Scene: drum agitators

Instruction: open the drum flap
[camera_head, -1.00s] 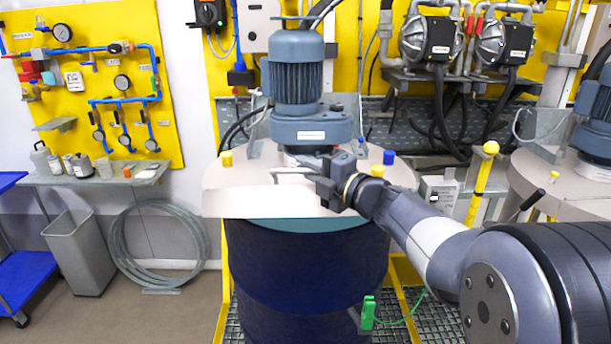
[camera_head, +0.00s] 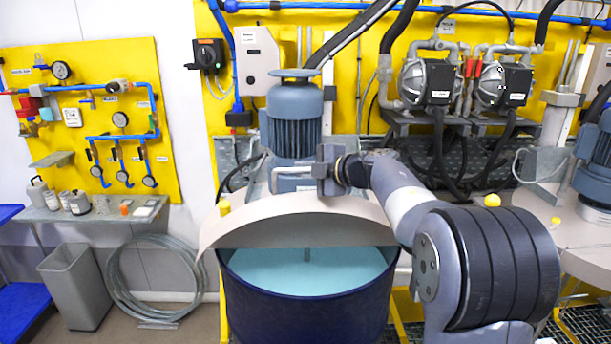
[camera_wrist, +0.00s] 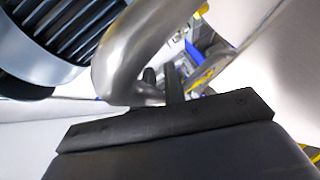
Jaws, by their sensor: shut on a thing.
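The drum flap (camera_head: 290,228) is a pale half-round lid, tilted up at its front edge over the dark blue drum (camera_head: 300,315). Light blue liquid (camera_head: 300,270) shows in the opening below it. My gripper (camera_head: 318,176) is shut on the flap's metal handle (camera_head: 290,173), above the flap. The wrist view shows the curved, shiny handle (camera_wrist: 135,50) close up at the dark fingers (camera_wrist: 165,85). The exact contact between fingers and handle is partly hidden.
The grey-blue agitator motor (camera_head: 295,120) stands right behind the flap and handle. A second drum lid (camera_head: 590,230) with its motor is at the right. Pumps (camera_head: 430,82) and hoses line the yellow wall. A grey bin (camera_head: 75,287) stands left on open floor.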

